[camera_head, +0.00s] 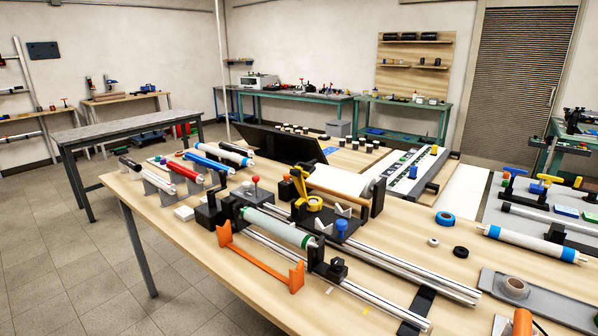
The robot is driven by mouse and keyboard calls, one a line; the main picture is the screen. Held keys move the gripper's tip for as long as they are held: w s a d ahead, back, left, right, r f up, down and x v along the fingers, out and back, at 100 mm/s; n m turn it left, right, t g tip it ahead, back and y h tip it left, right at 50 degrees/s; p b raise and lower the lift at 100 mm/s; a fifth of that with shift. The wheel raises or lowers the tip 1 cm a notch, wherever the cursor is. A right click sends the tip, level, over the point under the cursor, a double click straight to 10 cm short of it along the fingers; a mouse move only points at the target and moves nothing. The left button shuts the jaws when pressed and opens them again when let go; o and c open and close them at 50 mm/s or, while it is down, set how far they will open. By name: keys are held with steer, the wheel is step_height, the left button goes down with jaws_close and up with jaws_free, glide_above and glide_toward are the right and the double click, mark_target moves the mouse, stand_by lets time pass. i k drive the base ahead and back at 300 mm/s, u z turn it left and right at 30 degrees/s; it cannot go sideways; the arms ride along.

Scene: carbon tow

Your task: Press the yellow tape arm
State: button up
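The yellow tape arm (300,184) stands on the black winding machine near the middle of the wooden table. It leans up and back, with a yellow ring or roll (314,204) low beside it. A pale green tube (278,228) lies along the machine's rails, in front of and below the arm. A red-knobbed lever (256,182) and a blue knob (341,226) stand on either side. Whether the arm touches the tube cannot be told. My gripper is not in view.
An orange bracket (262,264) runs along the table's front side, before the tube. Metal rails (395,270) reach to the right. A blue tape roll (445,218) and a grey tray (550,303) lie to the right. Several rollers rest on stands at left.

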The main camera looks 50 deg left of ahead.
mark_target(297, 171)
steer(key=u, duration=1.75)
steer(key=k, duration=0.65)
steer(key=u, duration=0.35)
steer(key=i, duration=1.65)
steer(key=z, duration=0.3)
